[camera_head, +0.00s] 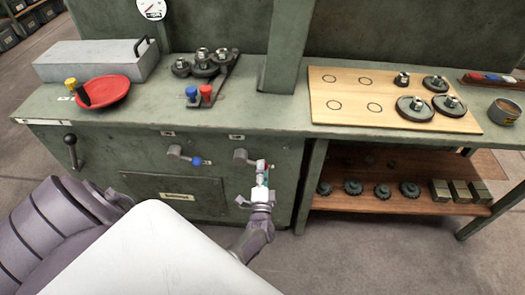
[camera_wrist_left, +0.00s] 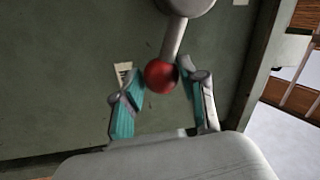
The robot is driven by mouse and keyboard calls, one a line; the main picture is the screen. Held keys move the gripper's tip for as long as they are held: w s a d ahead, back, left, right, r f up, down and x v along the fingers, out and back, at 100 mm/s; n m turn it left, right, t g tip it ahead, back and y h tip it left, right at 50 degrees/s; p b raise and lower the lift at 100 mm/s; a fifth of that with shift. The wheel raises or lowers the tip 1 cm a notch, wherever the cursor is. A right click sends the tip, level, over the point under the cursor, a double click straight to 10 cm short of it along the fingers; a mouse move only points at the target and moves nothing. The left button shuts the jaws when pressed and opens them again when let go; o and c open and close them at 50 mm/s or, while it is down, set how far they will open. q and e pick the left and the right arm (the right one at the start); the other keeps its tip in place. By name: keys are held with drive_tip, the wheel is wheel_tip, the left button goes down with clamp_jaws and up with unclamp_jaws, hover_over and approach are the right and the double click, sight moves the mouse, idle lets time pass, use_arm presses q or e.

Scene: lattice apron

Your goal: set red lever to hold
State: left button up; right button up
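The red lever hangs on the front of the green bench; its grey pivot (camera_head: 240,155) shows in the head view, with the arm pointing right. In the left wrist view its red ball knob (camera_wrist_left: 160,76) ends a short grey arm. My left gripper (camera_head: 262,177) is in front of the lever, and largely covers the knob in the head view. In the wrist view the gripper's teal-padded fingers (camera_wrist_left: 160,85) stand apart on both sides of the knob, with the knob between their tips; firm contact does not show. My right gripper is not in view.
A blue-knobbed lever (camera_head: 196,161) is left of the red one, and a black-knobbed lever (camera_head: 71,147) is farther left. Small labels (camera_head: 237,137) sit above the levers. The bench top bears a red dish (camera_head: 108,90) and a wooden board (camera_head: 340,112). A lower shelf (camera_head: 350,198) is to the right.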

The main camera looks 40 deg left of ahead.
use_arm(q)
drive_tip(key=shift+o, duration=1.4)
drive_tip(key=v, duration=0.7)
drive_tip(key=shift+s+d, duration=0.2)
drive_tip(key=shift+f, duration=0.1)
